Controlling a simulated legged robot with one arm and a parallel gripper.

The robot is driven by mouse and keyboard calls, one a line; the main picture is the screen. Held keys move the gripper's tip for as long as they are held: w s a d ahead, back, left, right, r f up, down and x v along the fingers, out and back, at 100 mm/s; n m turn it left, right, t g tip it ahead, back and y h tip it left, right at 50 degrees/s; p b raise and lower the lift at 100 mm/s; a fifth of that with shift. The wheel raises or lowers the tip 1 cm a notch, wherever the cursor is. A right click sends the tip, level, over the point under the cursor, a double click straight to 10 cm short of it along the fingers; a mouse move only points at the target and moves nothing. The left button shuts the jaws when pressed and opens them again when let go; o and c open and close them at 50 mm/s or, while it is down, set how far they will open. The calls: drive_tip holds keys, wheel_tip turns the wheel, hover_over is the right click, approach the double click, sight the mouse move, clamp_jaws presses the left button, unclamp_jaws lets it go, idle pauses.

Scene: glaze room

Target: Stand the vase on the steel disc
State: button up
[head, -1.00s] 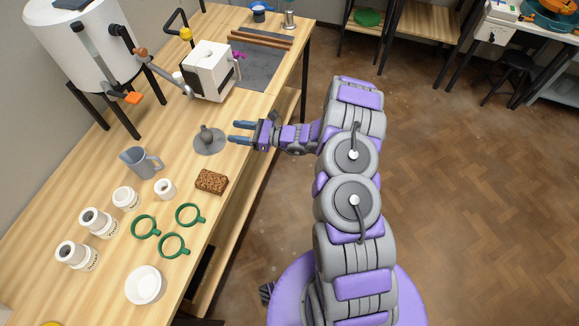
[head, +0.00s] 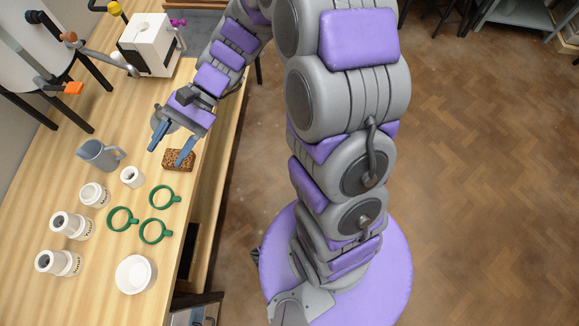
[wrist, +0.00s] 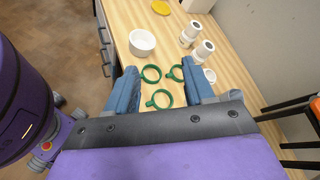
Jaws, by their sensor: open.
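The grey steel disc (head: 155,122) lies on the wooden table, mostly hidden by my gripper in the head view. A small dark grey round vase with a thin neck stood on it in the earlier head view. Now my gripper covers that spot, so I cannot tell how the vase stands. My gripper (head: 170,149) is open and above the table between the disc and the brown sponge. In the wrist view my gripper (wrist: 161,90) has nothing between its fingers; it faces the green rings.
A speckled brown sponge (head: 179,160) lies close to the fingertips. A grey jug (head: 100,155), several white jars, green rings (head: 155,231) and a white bowl (head: 136,274) stand nearer. A white box (head: 147,45) and a kiln stand behind. The table edge runs along the right.

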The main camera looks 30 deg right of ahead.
drive_tip(key=s+d+r+n+t+h, duration=0.2)
drive_tip(key=s+d+n+h, duration=0.5)
drive_tip(key=s+d+h, duration=0.5)
drive_tip(key=s+d+r, duration=0.1)
drive_tip(key=s+d, duration=0.5)
drive_tip(key=s, duration=0.2)
drive_tip(key=shift+r+n+t, duration=0.2)
drive_tip(key=shift+n+t, duration=0.1)
